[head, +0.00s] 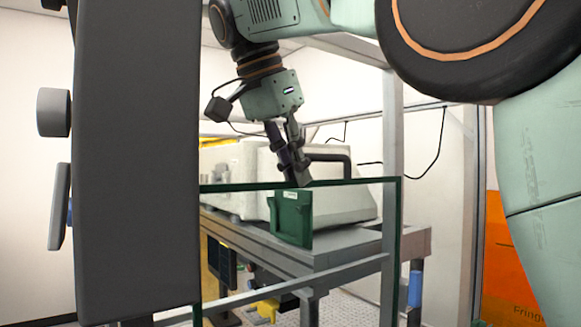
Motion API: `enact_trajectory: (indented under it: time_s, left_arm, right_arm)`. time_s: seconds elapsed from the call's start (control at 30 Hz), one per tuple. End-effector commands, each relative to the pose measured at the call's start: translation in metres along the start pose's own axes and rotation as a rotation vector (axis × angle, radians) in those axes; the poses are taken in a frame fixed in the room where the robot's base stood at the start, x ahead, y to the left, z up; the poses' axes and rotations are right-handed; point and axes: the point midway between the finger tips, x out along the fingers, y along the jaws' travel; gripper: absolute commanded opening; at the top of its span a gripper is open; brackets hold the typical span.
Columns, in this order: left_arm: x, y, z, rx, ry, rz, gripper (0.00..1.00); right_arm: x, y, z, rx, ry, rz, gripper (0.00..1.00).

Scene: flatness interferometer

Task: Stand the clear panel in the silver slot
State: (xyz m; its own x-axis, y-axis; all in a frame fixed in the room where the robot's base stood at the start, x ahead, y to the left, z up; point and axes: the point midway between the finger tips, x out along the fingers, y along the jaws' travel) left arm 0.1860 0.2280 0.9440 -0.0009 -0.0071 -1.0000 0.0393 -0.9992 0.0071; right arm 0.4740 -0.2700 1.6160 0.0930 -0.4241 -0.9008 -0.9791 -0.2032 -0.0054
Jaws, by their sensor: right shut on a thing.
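The clear panel (396,235) is a large transparent sheet with dark green edges, standing roughly upright in front of me. My right gripper (297,183) reaches down from above and is shut on the panel's top edge, near the middle of the visible stretch. I cannot make out the silver slot in this view. My left gripper is not in view.
The tall dark grey block (136,160) with side knobs fills the near left. A grey frame post (393,130) rises behind. An orange board (507,265) stands at right.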

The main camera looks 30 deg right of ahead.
Motion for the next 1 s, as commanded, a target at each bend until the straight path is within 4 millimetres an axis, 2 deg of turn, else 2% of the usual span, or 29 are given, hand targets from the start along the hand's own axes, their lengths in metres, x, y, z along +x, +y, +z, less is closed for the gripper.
enact_trajectory:
  time_s: [1.0]
  left_arm:
    - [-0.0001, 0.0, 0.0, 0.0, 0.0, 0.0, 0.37]
  right_arm:
    - [-0.0006, -0.0022, 0.007, 0.002, 0.005, -0.004, 0.0]
